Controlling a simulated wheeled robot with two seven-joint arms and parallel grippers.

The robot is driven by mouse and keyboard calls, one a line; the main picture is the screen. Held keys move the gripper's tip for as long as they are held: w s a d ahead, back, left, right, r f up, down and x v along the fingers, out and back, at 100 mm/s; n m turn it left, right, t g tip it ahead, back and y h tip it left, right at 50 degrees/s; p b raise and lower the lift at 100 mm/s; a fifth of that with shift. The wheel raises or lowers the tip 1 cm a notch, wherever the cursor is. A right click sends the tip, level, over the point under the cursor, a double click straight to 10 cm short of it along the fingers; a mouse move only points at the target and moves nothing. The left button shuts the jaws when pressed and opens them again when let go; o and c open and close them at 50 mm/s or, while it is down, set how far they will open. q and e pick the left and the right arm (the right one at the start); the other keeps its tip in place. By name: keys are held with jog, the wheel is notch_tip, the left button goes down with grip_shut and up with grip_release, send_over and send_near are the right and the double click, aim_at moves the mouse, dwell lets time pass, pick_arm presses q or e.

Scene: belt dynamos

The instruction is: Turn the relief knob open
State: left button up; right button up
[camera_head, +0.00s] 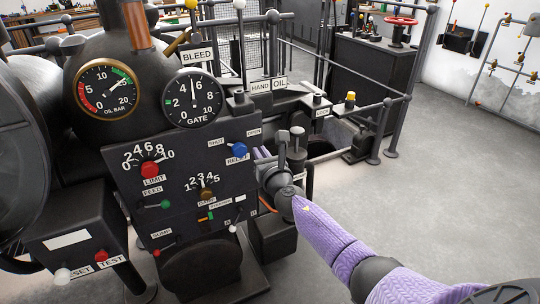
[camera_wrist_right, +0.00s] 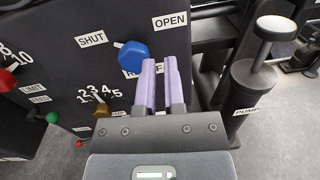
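The blue relief knob (camera_head: 239,149) sits on the dark control panel, above the RELIEF label and between the SHUT label (camera_head: 216,142) and the OPEN label (camera_head: 254,132). Its white pointer sticks out to the left, on the SHUT side. The knob also shows in the right wrist view (camera_wrist_right: 133,51). My right gripper (camera_head: 261,154) is just right of the knob in the head view. In the right wrist view its two purple fingers (camera_wrist_right: 160,62) are slightly apart, with nothing between them. Their tips appear beside the knob; I cannot tell whether they touch it. My left gripper is out of view.
The panel also carries a red limit knob (camera_head: 149,169), a green feed knob (camera_head: 165,204) and a brown damp knob (camera_head: 206,194). A pump handle (camera_wrist_right: 263,37) stands right of the fingers. Railings (camera_head: 384,128) stand behind; the floor at right is clear.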

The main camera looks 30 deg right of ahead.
grip_shut()
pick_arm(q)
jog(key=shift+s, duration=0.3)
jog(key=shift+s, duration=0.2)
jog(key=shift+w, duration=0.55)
pick_arm(e)
jog(key=o, duration=0.8)
grip_release()
jog(key=o, duration=0.4)
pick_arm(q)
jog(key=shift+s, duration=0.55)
